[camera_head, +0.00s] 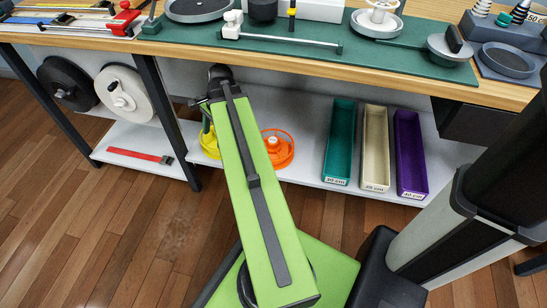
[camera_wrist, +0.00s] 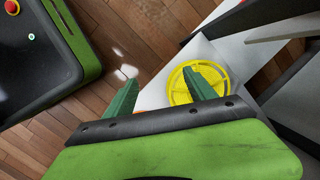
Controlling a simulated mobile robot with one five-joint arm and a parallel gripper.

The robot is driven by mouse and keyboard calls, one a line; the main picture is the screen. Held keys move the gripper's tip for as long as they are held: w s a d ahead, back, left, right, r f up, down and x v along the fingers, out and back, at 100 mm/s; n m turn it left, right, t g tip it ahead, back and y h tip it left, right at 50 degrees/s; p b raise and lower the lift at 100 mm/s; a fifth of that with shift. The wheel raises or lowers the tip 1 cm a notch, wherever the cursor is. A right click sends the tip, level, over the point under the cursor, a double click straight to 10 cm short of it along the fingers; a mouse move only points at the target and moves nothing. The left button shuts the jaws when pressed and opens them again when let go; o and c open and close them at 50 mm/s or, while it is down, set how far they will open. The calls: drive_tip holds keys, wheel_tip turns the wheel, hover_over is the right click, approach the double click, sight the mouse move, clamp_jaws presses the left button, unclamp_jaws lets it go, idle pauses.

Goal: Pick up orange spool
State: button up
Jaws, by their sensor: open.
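The orange spool (camera_head: 285,152) lies on the white lower shelf, just right of my arm in the head view, which covers part of its left side. In the wrist view only a small orange sliver (camera_wrist: 141,111) shows at the edge of the gripper body. A yellow spool (camera_head: 208,146) lies on the shelf to the left of my arm; it also shows in the wrist view (camera_wrist: 177,92), partly behind the right finger. My gripper (camera_wrist: 160,77) is open, with two green fingers apart and nothing between them. In the head view the fingers are mostly hidden near the yellow spool.
Teal (camera_head: 340,140), cream (camera_head: 375,147) and purple (camera_head: 410,152) bins stand on the shelf at right. The workbench (camera_head: 300,65) overhangs the shelf. A dark bench leg (camera_head: 167,120) stands left of the yellow spool. A red strap (camera_head: 135,154) lies further left.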

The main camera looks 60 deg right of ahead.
drive_tip(key=s+d+m+t, duration=0.2)
drive_tip(key=s+d+m, duration=0.5)
drive_tip(key=s+d, duration=0.5)
drive_tip(key=m+b, duration=0.1)
drive_tip(key=m, duration=0.4)
approach(274, 140)
drive_tip(key=f+b, duration=0.1)
drive_tip(key=b, duration=0.1)
drive_tip(key=f+b, duration=0.1)
drive_tip(key=b, duration=0.1)
drive_tip(key=a+f+b, duration=0.1)
drive_tip(key=b, duration=0.1)
drive_tip(key=shift+w+a+f+t+h, duration=0.1)
drive_tip(key=shift+w+f+t+h, duration=0.2)
drive_tip(key=shift+f, duration=0.05)
drive_tip(key=shift+w+f+b, duration=0.15)
drive_tip(key=shift+b, duration=0.2)
drive_tip(key=b+x, duration=0.4)
drive_tip(key=x, duration=0.1)
drive_tip(key=shift+w+b, duration=0.15)
drive_tip(key=shift+b, duration=0.2)
clamp_jaws()
